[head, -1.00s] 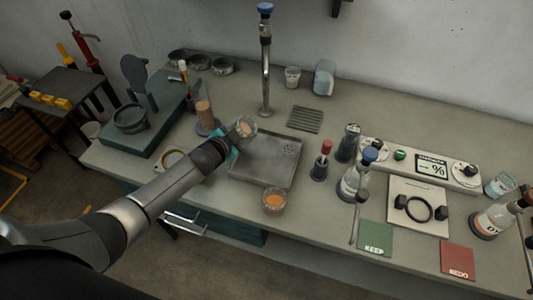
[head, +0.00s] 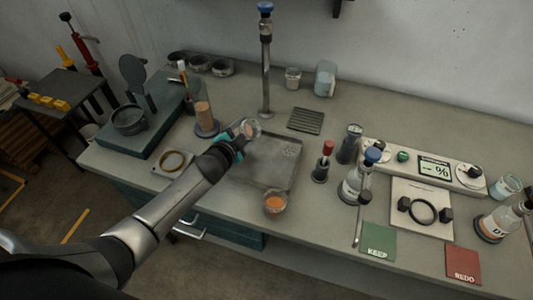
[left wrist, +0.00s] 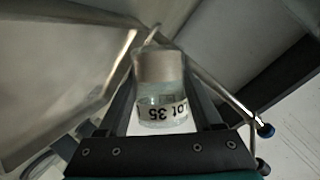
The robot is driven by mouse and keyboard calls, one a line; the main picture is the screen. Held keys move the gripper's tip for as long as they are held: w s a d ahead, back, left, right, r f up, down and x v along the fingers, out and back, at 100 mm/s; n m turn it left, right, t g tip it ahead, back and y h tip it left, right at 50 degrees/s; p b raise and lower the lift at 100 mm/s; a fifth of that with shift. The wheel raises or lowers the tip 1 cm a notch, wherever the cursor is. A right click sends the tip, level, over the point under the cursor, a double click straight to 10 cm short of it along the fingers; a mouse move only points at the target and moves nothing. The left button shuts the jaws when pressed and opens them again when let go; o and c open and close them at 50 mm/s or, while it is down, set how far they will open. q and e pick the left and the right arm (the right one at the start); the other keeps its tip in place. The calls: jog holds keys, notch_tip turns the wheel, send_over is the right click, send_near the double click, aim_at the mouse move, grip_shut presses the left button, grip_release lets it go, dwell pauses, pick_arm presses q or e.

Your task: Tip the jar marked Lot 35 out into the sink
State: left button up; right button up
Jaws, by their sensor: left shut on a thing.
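My left gripper (head: 243,132) is shut on a small clear jar (head: 251,128) with pale tan contents. It holds the jar above the back left corner of the shallow metal sink (head: 250,178). In the left wrist view the jar (left wrist: 160,95) sits between both fingers, and its label reads "Lot 35" upside down. The tan contents lie at the end away from the gripper, and the end near the label looks clear. The jar looks tilted; a thin pale streak shows beyond it, but I cannot tell whether anything is pouring. My right gripper is not in view.
A tap (head: 266,75) stands behind the sink. A cup of orange contents (head: 275,202) stands at the sink's front edge. A cylinder (head: 204,118) stands left of the held jar. Bottles (head: 354,184) stand to the right. A drain grate (head: 305,120) lies behind the sink.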

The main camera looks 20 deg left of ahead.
pick_arm(q)
jog(key=shift+f+b, duration=0.1)
jog(key=shift+b, duration=0.25)
jog(key=shift+f+m+y+b, duration=0.3)
jog(key=shift+m+y+b, duration=0.15)
jog(key=shift+b, duration=0.55)
jog(key=shift+r+m+t+b, duration=0.35)
jog(key=shift+m+t+b, duration=0.15)
jog(key=shift+m+b, duration=0.25)
jog(key=shift+d+f+m+t+y+b, duration=0.1)
jog(key=shift+f+m+t+y+b, duration=0.35)
jog(key=shift+b, duration=1.05)
dwell(0.3)
jog(key=shift+s+d+f+m+y+b, duration=0.1)
jog(key=shift+d+f+m+y+b, duration=0.1)
jog(key=shift+d+m+b, duration=0.35)
jog(key=shift+s+d+f+m+y+b, duration=0.1)
jog(key=shift+d+f+m+b, duration=0.1)
jog(key=shift+b, duration=0.6)
jog(key=shift+r+m+t+b, duration=0.3)
jog(key=shift+m+t+b, duration=0.05)
jog(key=shift+m+b, duration=0.25)
dwell(1.0)
